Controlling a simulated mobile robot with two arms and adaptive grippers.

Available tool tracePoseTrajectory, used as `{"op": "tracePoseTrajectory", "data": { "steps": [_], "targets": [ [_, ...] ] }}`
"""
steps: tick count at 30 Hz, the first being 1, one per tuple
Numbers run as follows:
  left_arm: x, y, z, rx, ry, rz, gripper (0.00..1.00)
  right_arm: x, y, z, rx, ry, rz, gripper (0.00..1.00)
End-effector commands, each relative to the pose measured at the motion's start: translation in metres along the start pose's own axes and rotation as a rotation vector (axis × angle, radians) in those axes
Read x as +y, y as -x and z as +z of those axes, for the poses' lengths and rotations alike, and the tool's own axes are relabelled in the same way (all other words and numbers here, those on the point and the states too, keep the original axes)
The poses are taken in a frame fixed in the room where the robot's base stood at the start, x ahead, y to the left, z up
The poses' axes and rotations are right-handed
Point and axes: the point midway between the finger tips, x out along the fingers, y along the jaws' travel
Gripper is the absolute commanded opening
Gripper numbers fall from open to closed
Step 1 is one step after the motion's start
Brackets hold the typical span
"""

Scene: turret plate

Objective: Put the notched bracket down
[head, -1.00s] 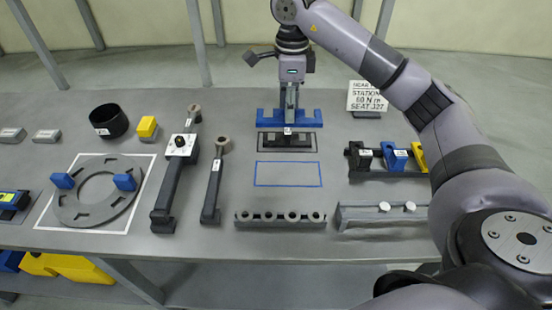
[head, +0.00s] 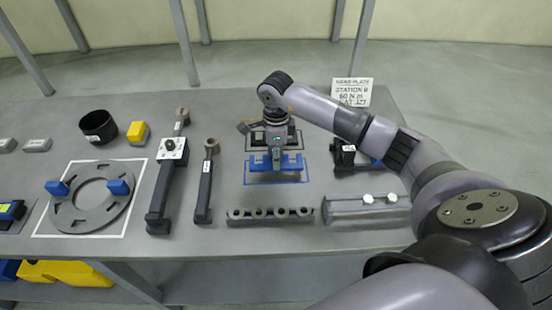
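The blue notched bracket (head: 292,166) is at the blue-outlined rectangle (head: 309,176) on the table, lying lengthwise within it. It looks level and on or just above the surface; I cannot tell if it touches. My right gripper (head: 276,162) points down from above, with its fingers at the middle of the bracket, and appears shut on it. The gripper and wrist cover part of the black-outlined rectangle (head: 301,133) behind, and the black piece seen there earlier is mostly hidden. My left gripper is not in view.
A row block with several holes (head: 270,216) lies just in front of the blue outline. A grey rail with two white knobs (head: 345,206) is at front right. A long dark tool (head: 205,185) lies left. A slotted ring (head: 90,212) sits further left. A sign (head: 351,92) stands behind.

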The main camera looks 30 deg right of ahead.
Motion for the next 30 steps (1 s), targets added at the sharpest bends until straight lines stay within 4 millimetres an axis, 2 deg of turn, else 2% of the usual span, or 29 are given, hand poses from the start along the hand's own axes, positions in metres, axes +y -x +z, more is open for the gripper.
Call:
{"op": "tracePoseTrajectory", "data": {
  "steps": [6, 17, 18, 26, 30],
  "targets": [
    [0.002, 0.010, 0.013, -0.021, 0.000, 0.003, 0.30, 0.000, -0.026, 0.000, 0.000, 0.000, 0.001, 0.00],
    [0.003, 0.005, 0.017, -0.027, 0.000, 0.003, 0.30, 0.000, -0.031, 0.000, 0.000, 0.000, -0.001, 0.00],
    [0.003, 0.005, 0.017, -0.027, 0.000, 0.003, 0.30, 0.000, -0.031, 0.000, 0.001, 0.000, 0.000, 0.36],
    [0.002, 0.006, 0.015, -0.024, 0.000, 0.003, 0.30, 0.000, -0.030, 0.000, 0.001, 0.000, 0.001, 0.53],
    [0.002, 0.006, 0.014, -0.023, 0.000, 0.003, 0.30, 0.000, -0.030, 0.000, 0.001, 0.000, 0.001, 0.55]
  ]
}}
